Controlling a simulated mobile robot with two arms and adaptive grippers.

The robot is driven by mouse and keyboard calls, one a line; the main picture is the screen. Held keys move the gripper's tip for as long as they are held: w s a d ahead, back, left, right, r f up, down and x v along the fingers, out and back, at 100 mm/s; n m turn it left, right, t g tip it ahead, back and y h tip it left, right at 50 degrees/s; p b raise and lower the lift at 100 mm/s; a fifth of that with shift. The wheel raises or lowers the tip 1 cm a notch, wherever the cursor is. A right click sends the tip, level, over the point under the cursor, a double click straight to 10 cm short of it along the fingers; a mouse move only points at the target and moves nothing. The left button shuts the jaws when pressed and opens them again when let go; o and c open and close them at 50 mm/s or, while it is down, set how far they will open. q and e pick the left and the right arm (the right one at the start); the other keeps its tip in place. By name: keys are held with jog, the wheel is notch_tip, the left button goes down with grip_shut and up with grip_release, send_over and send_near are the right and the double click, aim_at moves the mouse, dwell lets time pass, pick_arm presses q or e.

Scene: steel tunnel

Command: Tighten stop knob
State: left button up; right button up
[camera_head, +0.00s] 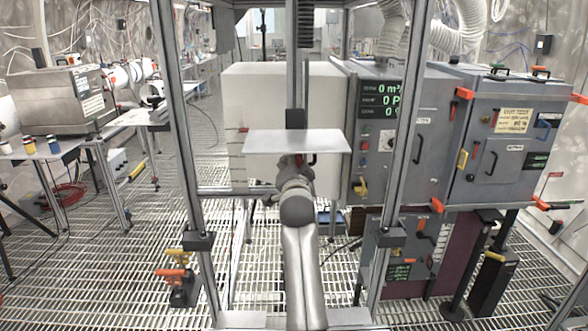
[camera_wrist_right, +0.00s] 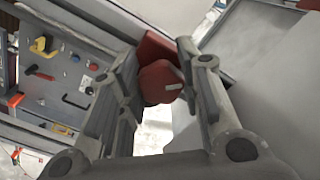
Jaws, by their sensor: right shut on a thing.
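The red stop knob (camera_wrist_right: 157,84) shows in the right wrist view, with a pale pointer mark on its face. My right gripper (camera_wrist_right: 160,68) has one finger on each side of it and is shut on it. In the head view my right arm reaches up the middle, and my right gripper (camera_head: 296,162) is just under the front edge of a flat grey plate (camera_head: 297,141). Only a speck of red shows beside it there; the plate and gripper hide most of the knob. My left gripper is not in view.
A metal frame with two uprights (camera_head: 183,140) stands around my arm. A grey cabinet (camera_head: 430,130) with handles and a display is to the right, a white block (camera_head: 245,100) behind. A bench (camera_head: 85,140) stands at left. The grated floor (camera_head: 110,270) at left is mostly clear.

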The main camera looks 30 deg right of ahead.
jog(key=shift+r, duration=0.1)
dwell(0.4)
jog(key=o, duration=1)
jog(key=shift+o, duration=0.2)
